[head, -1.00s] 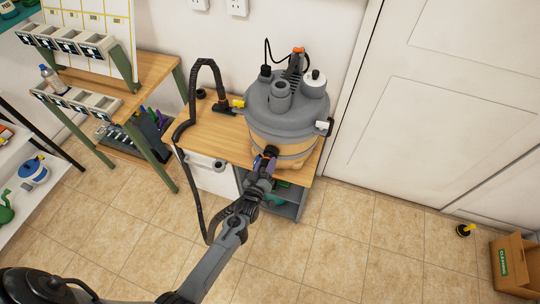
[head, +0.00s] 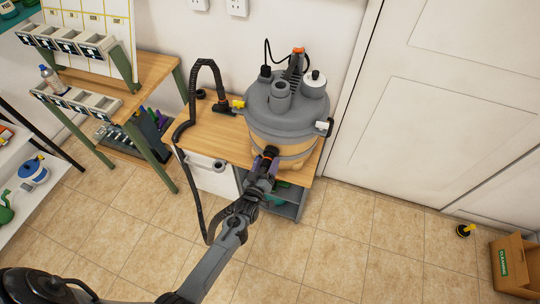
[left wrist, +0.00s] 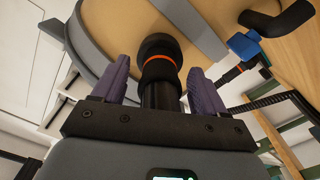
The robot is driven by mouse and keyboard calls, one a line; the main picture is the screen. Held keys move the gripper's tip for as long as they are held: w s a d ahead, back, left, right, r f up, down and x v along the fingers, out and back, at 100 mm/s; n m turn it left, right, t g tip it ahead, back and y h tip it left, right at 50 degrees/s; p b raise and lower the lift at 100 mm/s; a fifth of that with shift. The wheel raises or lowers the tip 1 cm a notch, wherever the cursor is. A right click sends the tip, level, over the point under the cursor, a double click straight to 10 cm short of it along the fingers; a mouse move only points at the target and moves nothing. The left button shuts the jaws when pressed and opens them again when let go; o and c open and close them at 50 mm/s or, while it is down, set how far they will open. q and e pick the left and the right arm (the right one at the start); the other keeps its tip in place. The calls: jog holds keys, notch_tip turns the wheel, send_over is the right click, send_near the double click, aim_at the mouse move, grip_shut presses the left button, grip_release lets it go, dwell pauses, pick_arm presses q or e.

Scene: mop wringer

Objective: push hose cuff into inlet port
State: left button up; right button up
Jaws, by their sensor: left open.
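The vacuum canister (head: 285,125), tan with a grey lid and band, stands on the wooden bench. A black hose cuff with an orange ring (head: 268,155) is at the port on its front. In the left wrist view, the cuff (left wrist: 160,85) lines up with the dark round inlet port (left wrist: 158,47) and seems to meet it; how deep it sits I cannot tell. My left gripper (head: 264,171) is open just in front of the canister. Its purple fingers (left wrist: 158,85) stand apart on either side of the cuff, with gaps. My right gripper is not in view.
A black corrugated hose (head: 182,130) loops over the bench's left side and hangs to the floor. The wooden bench top (head: 215,140) is partly clear. A shelved table (head: 150,75) stands left, and a cardboard box (head: 515,265) lies at lower right.

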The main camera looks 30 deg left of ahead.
pick_arm(q)
jog(key=a+f+p+v, duration=0.1)
jog(key=f+v, duration=0.1)
jog(key=v, duration=1.1)
jog(key=s+d+r+m+g+h, duration=0.5)
jog(key=s+d+r+m+g, duration=0.1)
jog(key=s+r+m+g, duration=0.5)
jog(key=s+g, duration=0.3)
jog(key=s, duration=0.4)
notch_tip(320, 180, up, 26)
jog(key=p, duration=2.6)
